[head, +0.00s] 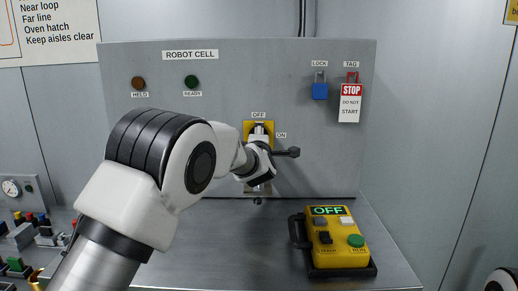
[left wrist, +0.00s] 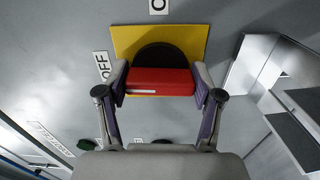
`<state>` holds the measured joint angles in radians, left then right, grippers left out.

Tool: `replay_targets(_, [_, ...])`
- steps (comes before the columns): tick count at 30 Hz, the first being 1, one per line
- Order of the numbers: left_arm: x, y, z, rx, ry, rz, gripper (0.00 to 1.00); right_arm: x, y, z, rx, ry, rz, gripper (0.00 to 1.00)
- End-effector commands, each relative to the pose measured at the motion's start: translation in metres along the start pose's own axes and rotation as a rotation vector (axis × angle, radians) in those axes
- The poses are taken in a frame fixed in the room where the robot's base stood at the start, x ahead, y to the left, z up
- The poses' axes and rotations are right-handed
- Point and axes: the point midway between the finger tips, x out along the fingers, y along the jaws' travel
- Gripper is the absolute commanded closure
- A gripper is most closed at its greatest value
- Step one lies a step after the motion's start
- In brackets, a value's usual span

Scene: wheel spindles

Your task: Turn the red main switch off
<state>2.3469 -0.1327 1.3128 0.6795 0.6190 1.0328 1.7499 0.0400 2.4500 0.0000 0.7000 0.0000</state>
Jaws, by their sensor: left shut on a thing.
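The red main switch handle (left wrist: 160,80) sits on a black round base (left wrist: 160,53) on a yellow plate (left wrist: 190,40) in the left wrist view. A white line on the handle lies toward its end nearer the OFF label (left wrist: 103,66). The handle lies along the direction of that label. My left gripper (left wrist: 161,84) is shut on the handle, one finger at each end. In the head view the yellow plate (head: 247,127) shows behind my left gripper, which hides the red handle. OFF stands above it and ON to its right.
A blue padlock (head: 320,90) and a STOP tag (head: 350,103) hang on the panel at upper right. A yellow pendant (head: 340,245), its screen reading OFF, stands on the metal shelf (head: 245,235). Brown (head: 138,83) and green (head: 191,81) lamps are at upper left.

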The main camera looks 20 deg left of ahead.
Motion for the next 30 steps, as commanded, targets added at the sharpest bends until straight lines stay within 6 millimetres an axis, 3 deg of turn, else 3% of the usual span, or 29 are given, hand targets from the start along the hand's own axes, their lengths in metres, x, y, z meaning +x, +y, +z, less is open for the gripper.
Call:
replay_targets(6, [0.0001,-0.0023,-0.0004,-0.059,0.001,-0.002,0.69,0.0102,0.0001,-0.0001,0.000,0.000,0.000,0.60])
replay_targets(20, [0.0001,-0.0017,-0.0005,-0.073,0.001,-0.004,0.69,0.0106,0.0001,0.0000,0.000,0.000,0.000,0.60])
replay_targets(21, [0.0001,-0.0018,-0.0005,-0.073,0.001,-0.004,0.23,0.0106,0.0001,0.0000,0.000,0.000,0.000,0.60])
replay_targets(22, [0.0001,-0.0018,-0.0005,-0.073,0.001,-0.004,0.13,0.0106,0.0001,0.0000,0.000,0.000,0.000,0.60])
replay_targets(23, [0.0001,-0.0018,-0.0005,-0.073,0.001,-0.004,0.08,0.0106,0.0001,0.0000,0.000,0.000,0.000,0.60])
replay_targets(30, [0.0000,-0.0010,-0.0002,-0.071,0.000,-0.002,0.08,0.0105,0.0001,0.0000,0.000,0.000,0.000,0.60])
